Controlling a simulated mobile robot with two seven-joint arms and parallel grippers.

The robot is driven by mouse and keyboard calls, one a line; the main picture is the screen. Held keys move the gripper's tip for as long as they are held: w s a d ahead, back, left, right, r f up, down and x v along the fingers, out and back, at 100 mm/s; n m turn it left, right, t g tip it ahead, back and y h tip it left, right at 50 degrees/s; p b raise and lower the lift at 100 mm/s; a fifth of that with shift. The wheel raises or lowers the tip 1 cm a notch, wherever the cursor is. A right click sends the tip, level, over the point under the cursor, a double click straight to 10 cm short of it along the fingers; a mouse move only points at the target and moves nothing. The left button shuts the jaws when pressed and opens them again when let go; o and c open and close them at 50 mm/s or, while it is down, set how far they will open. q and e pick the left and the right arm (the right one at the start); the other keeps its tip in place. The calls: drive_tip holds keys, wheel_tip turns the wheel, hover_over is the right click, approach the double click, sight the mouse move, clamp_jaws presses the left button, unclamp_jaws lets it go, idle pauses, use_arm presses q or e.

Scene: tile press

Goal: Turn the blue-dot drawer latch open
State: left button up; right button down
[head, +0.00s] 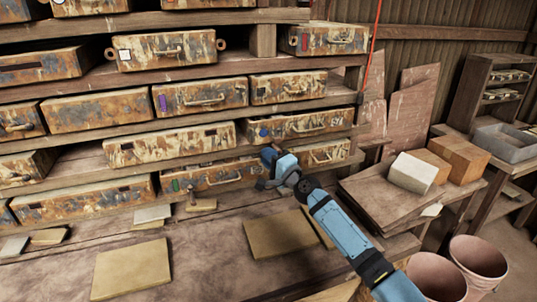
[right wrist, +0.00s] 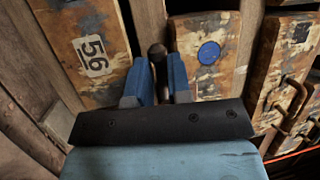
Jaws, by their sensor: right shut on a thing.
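The blue-dot drawer (head: 330,121) is a rusty, paint-worn box front in the rack, with a bar handle. Its round blue dot (head: 263,132) is at its left end, and it also shows in the right wrist view (right wrist: 209,55). A dark latch knob (right wrist: 157,52) sits beside this drawer's edge, between the blue fingertips. My right gripper (head: 277,160) reaches up to the rack just below the dot. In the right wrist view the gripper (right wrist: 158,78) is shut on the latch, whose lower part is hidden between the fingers. My left gripper is not in view.
Other rusty drawers (head: 200,95) fill the shelves around. Loose tiles (head: 131,269) lie on the bench below. A side table holds blocks (head: 413,172), and buckets (head: 478,262) stand at the lower right.

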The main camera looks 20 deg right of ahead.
drive_tip(key=c, duration=1.2)
unclamp_jaws()
drive_tip(key=shift+s, duration=0.1)
drive_tip(key=v, duration=1.3)
drive_tip(key=shift+s+d, duration=0.15)
drive_tip(key=shift+s, duration=0.15)
drive_tip(key=shift+f, duration=0.2)
